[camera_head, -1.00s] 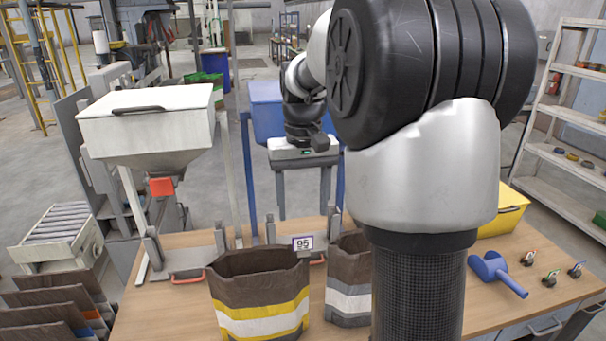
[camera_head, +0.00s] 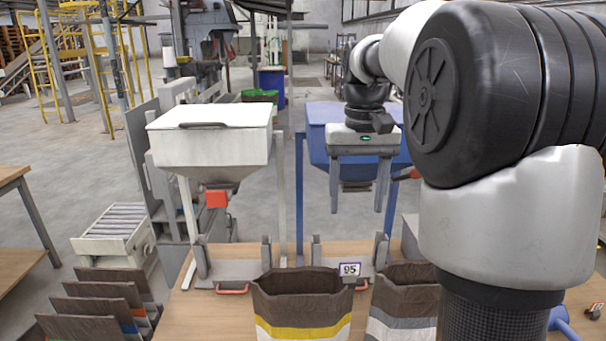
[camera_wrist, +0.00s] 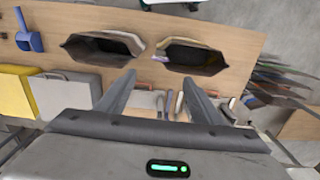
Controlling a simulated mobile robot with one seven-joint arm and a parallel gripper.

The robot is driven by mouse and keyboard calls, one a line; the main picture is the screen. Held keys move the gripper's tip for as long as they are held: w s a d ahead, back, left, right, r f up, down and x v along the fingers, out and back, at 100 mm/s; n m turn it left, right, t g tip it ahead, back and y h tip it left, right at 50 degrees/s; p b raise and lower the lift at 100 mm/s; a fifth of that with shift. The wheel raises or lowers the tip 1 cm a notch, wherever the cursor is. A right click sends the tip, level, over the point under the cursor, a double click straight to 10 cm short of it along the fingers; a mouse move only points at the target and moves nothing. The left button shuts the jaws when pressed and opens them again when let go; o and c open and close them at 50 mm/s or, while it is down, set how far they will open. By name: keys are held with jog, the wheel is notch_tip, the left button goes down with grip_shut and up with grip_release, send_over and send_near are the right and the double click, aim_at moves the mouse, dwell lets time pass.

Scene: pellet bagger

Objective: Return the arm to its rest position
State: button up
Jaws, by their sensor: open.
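My gripper (camera_head: 360,205) hangs in front of the blue hopper (camera_head: 318,118) in the head view, its two fingers pointing down and apart. Nothing is between them. In the wrist view my gripper (camera_wrist: 160,82) is also open and empty, with the table and two open bags beyond the fingertips. My arm is raised and bent on the right side of the head view and hides part of the table and the blue hopper.
A white hopper (camera_head: 212,145) stands left of the blue one. A brown bag with a yellow band (camera_head: 302,300) and a brown bag with a grey band (camera_head: 404,300) stand open on the wooden table (camera_head: 215,310). A blue scoop (camera_wrist: 28,38) lies on the table.

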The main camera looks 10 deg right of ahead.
jog(key=s+a+f+t, duration=0.1)
jog(key=s+a+t, duration=0.1)
jog(key=s, duration=0.4)
jog(key=s+a+f+n+t, duration=0.1)
jog(key=s+a, duration=0.4)
jog(key=s, duration=0.2)
jog(key=s+a+f+n+t, duration=0.1)
jog(key=s+a+f+t, duration=0.1)
jog(key=s, duration=0.4)
jog(key=shift+s+a+t, duration=0.3)
jog(key=shift+s+a, duration=0.05)
jog(key=shift+a, duration=0.3)
